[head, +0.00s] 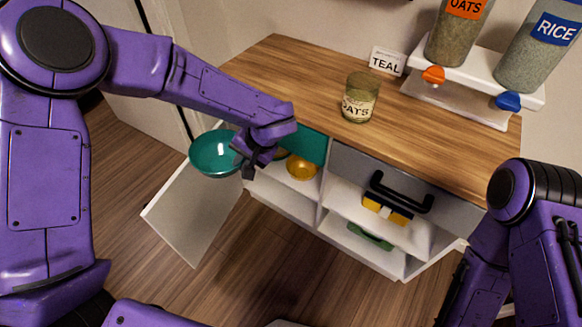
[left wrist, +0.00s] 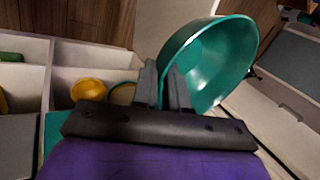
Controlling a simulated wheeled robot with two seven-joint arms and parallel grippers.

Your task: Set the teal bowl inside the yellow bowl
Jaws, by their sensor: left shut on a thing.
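The teal bowl (head: 213,154) is held in the air in front of the cabinet's left side, over the open door. My left gripper (head: 246,168) is shut on its rim. In the left wrist view the teal bowl (left wrist: 222,62) hangs tilted from the fingers (left wrist: 163,82). The yellow bowl (head: 302,170) sits on the upper left shelf, to the right of my left gripper and apart from it. It also shows in the left wrist view (left wrist: 88,90). My right gripper is not in view; only the arm shows.
The open white door (head: 194,215) stands out at the left. Another bowl (left wrist: 122,94) is beside the yellow one, partly hidden. A teal panel (head: 312,147) edges the compartment top. A glass jar (head: 360,98) and a TEAL sign (head: 388,61) stand on the wooden counter (head: 300,85).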

